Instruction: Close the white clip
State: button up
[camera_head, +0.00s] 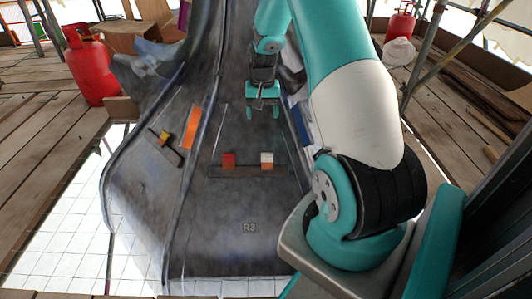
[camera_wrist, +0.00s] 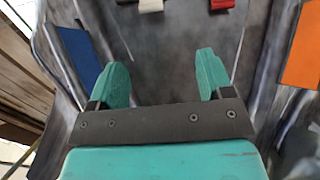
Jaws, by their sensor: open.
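The white clip (camera_head: 267,158) is a small block with a white top and a reddish-brown lower part, at the right end of a dark bar on the grey spire. In the wrist view the white clip (camera_wrist: 150,5) is at the top edge, partly cut off. My gripper (camera_head: 263,113) is open and empty, apart from the clip and above it in the head view. The wrist view shows the two teal fingers of my gripper (camera_wrist: 162,80) spread, with only grey surface between them.
A red clip (camera_head: 228,160) sits left of the white one on the bar (camera_head: 215,172). A yellow clip (camera_head: 164,137) is farther left. An orange strip (camera_head: 191,127) and a blue strip (camera_wrist: 78,55) lie on the surface. Red gas cylinders (camera_head: 88,65) stand on the planks.

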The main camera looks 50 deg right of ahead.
aim_at(267, 154)
jog(key=shift+m, duration=0.3)
jog(key=f+b, duration=0.2)
jog(key=f, duration=0.4)
jog(key=d+f+b, duration=0.1)
jog(key=f+b, duration=0.1)
jog(key=f, duration=0.4)
jog(key=f+b, duration=0.3)
jog(key=f, duration=0.3)
jog(key=shift+s+d+f, duration=0.25)
jog(key=shift+s+d, duration=0.1)
jog(key=shift+c, duration=0.2)
